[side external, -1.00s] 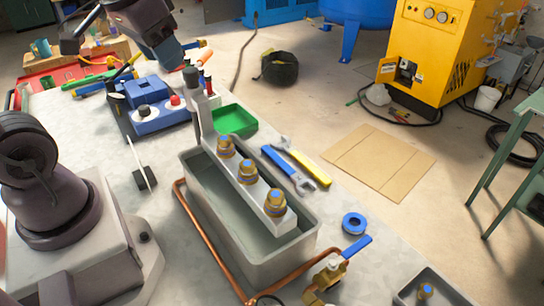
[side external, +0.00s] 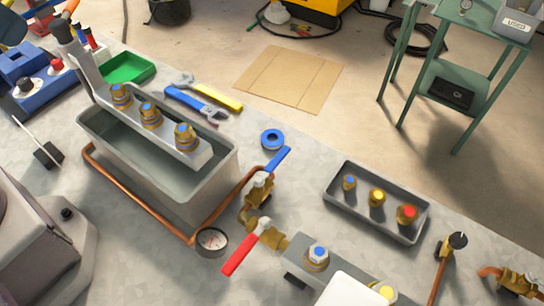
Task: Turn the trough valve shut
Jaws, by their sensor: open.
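A brass valve (side external: 257,195) with a blue lever (side external: 278,160) stands on the copper pipe (side external: 145,208) beside the grey trough (side external: 190,195). Its lever points up and to the right. Just below it is another fitting with a red lever (side external: 238,256), pointing down and to the left. Which one is the trough valve is not marked. A dark part at the upper left corner looks like the end of my gripper (side external: 10,30), cut off by the frame edge. It is far from both levers and touches neither. Its fingertips cannot be made out.
A round gauge (side external: 211,241) sits by the pipe. Three brass fittings stand on a bar over the trough. A grey tray (side external: 340,210) of fittings lies to the right.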

